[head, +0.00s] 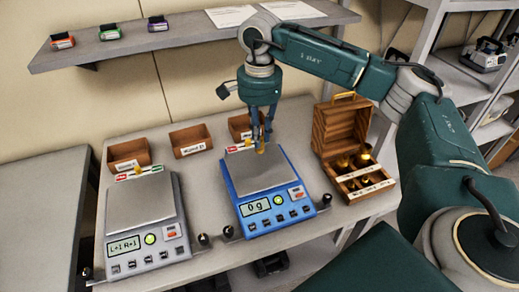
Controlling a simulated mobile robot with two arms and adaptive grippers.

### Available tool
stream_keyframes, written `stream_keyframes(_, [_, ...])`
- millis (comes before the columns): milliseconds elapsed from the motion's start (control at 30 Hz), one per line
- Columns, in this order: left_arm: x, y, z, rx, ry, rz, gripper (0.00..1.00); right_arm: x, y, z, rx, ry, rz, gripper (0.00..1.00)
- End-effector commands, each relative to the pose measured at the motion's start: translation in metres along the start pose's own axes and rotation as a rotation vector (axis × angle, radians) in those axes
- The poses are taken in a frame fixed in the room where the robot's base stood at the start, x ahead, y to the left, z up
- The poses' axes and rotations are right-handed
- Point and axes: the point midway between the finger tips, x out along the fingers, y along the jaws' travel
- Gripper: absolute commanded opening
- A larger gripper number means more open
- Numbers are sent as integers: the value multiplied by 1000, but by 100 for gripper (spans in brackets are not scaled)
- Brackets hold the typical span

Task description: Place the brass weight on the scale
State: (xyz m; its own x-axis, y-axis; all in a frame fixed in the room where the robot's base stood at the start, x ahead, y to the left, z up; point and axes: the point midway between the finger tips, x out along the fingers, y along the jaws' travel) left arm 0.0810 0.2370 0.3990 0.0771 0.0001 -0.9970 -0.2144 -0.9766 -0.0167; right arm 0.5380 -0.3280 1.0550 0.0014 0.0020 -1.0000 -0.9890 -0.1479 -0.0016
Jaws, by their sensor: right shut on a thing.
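A blue scale (272,195) with a grey square pan stands in the middle of the table, and its display reads "0 g". My right gripper (260,143) points down over the back part of this pan. It is shut on a small brass weight (261,149), mostly hidden between the fingers. I cannot tell whether the weight touches the pan. A grey scale (144,215) stands to the left, its pan bare. More brass weights (362,157) sit in an open wooden box (340,135) at the right. My left gripper is not in view.
Small wooden bins (128,152) stand along the back of the table, one partly behind my right gripper. A shelf (180,41) with small coloured items hangs above. Metal racks (470,75) stand at the right. Small dark knobs (203,240) stand near the front edge.

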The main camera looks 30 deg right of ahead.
Motion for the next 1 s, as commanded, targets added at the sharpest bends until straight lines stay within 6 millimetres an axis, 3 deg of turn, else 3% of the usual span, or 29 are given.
stream_keyframes(500, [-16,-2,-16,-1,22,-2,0,62,0,0,-1,0,1,0])
stream_keyframes(900, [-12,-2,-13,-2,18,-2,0,70,0,0,-2,0,-2,0])
stream_keyframes(933, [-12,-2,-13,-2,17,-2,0,70,0,0,-2,0,-1,20])
stream_keyframes(1000, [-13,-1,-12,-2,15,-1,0,69,0,0,-2,0,-1,34])
